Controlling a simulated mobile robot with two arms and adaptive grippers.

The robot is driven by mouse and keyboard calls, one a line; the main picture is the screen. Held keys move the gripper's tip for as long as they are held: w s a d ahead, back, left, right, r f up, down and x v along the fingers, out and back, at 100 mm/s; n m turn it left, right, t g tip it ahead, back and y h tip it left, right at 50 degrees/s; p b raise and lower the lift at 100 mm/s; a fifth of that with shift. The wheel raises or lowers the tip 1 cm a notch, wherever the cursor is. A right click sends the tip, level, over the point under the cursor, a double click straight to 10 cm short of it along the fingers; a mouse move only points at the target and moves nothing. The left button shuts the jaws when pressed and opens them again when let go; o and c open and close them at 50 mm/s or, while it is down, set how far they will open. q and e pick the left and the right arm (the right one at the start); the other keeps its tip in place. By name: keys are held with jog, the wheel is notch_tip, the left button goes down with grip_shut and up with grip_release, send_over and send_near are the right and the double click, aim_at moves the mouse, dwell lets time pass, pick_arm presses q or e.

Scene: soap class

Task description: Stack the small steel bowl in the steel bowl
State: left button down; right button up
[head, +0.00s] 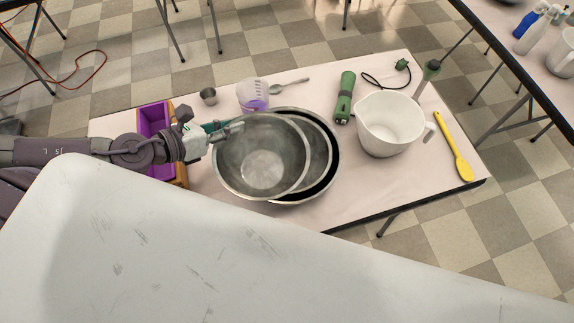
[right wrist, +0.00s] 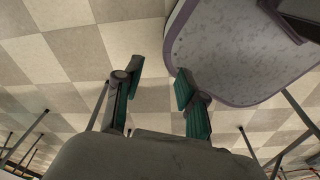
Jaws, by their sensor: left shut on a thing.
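The small steel bowl (head: 262,176) is in the head view, over the left part of the steel bowl (head: 318,150). My left gripper (head: 232,129) is shut on its upper left rim. The held bowl overlaps the larger bowl in the picture and hides much of it; I cannot tell whether they touch. The larger bowl shows as a crescent of steel and a dark band at the right. My right gripper (right wrist: 160,77) is open and empty in the right wrist view, above the tiled floor; it is not seen in the head view.
On the table (head: 330,212) stand a white pitcher (head: 388,125), a yellow spatula (head: 454,146), a green-handled tool (head: 344,98), a measuring cup (head: 254,96), a small metal cup (head: 208,96) and a purple-lined box (head: 155,118). The front right of the table is clear.

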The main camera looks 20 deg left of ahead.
pick_arm(q)
jog(key=shift+n+t+y, duration=0.3)
jog(key=shift+n+y, duration=0.1)
jog(key=shift+n, duration=0.3)
jog(key=w+d+p, duration=0.1)
jog(key=p, duration=0.1)
jog(key=w+d+p, duration=0.1)
jog(key=w+p, duration=0.1)
jog(key=w+d+p, duration=0.1)
jog(key=p, duration=0.1)
jog(key=shift+w+d+r+p, duration=0.3)
jog(key=shift+w+d+r, duration=0.05)
jog(key=shift+w+d, duration=0.05)
jog(key=w+d+h+p, duration=0.1)
jog(key=w+d+p, duration=0.35)
jog(key=d, duration=0.45)
pick_arm(e)
notch_tip(320, 180, up, 12)
jog(key=s, duration=0.1)
pick_arm(q)
jog(key=w+a+f+g+b, duration=0.1)
jog(key=a+f+b, duration=0.7)
jog(key=a+f, duration=0.2)
jog(key=shift+a+f+m, duration=0.3)
jog(key=shift+f+m, duration=0.1)
jog(key=shift+f, duration=0.35)
pick_arm(e)
notch_tip(320, 180, down, 8)
jog(key=shift+w+a, duration=0.1)
